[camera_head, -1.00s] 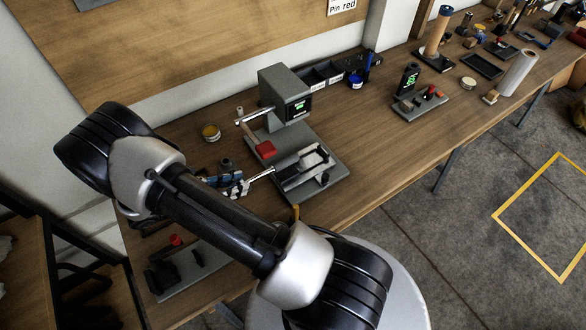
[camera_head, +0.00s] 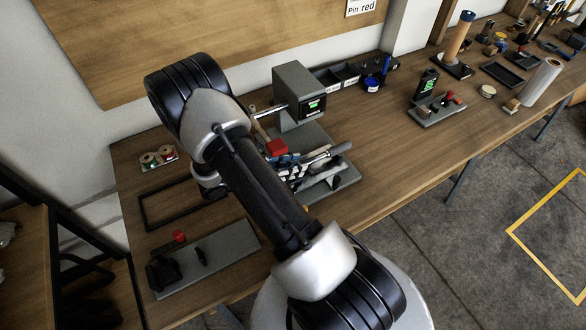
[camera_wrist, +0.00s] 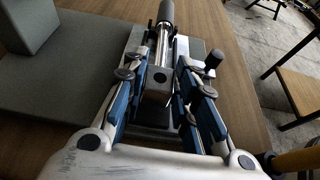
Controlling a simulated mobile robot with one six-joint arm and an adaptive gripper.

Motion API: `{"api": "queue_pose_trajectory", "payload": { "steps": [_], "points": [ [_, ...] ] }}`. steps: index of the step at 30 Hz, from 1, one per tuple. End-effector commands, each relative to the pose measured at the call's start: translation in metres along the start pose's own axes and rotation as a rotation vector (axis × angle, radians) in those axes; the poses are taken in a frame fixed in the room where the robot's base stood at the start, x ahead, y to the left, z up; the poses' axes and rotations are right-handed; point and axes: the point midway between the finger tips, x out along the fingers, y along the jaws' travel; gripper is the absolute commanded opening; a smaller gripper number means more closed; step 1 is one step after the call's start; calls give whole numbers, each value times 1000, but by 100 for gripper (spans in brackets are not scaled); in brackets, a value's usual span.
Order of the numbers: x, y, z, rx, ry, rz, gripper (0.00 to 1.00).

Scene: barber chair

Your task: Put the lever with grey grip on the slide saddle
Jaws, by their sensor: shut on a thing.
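The lever with grey grip is in my gripper (camera_wrist: 163,82). In the wrist view its square metal hub (camera_wrist: 158,86) is between the blue fingers, and its shiny rod runs away to the dark grey grip (camera_wrist: 165,13). In the head view the grip (camera_head: 340,148) points right, above the grey fixture. My gripper (camera_head: 288,170) is partly hidden behind my arm there. The slide saddle (camera_head: 330,184) is beneath the lever, largely covered by lever and fingers. I cannot tell whether the hub touches it.
A grey press-like housing (camera_head: 299,88) with a green display stands behind, with a red block (camera_head: 276,147) in front of it. A grey plate with a red knob (camera_head: 215,258) lies at front left, near an empty black frame (camera_head: 160,220).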

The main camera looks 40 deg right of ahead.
Motion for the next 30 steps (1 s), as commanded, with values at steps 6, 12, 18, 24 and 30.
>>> {"api": "queue_pose_trajectory", "payload": {
  "steps": [6,12,18,24,30],
  "points": [
    [2,1,-6,2,-2,1,0],
    [4,0,-10,1,-2,1,0],
    [4,0,-10,1,0,0,38],
    [3,0,-10,1,0,0,46],
    [3,0,-9,1,0,0,46]
  ]
}}
